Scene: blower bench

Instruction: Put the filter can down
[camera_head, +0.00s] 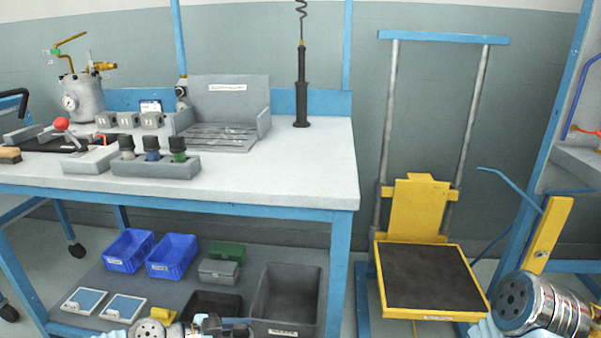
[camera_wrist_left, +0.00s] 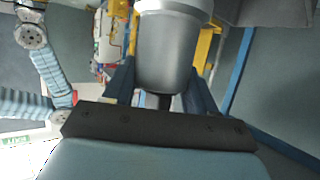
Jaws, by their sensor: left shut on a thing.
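The filter can appears as a smooth grey metallic can (camera_wrist_left: 168,55) with a tapered lower end in the left wrist view. My left gripper (camera_wrist_left: 161,85) is shut on it, with one dark finger on each side. Its upper part is cut off by the top of the picture. What lies below the can is not clear. In the head view neither the can nor my left gripper can be made out; only parts of my arms show at the bottom edge. My right gripper is not seen in either view.
A yellow lift cart with a black-topped platform (camera_head: 430,277) stands empty at the right. The workbench (camera_head: 290,165) has clear room at its front right, near a black upright tool (camera_head: 301,90). Its lower shelf holds blue bins (camera_head: 172,257) and a grey bin (camera_head: 287,299).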

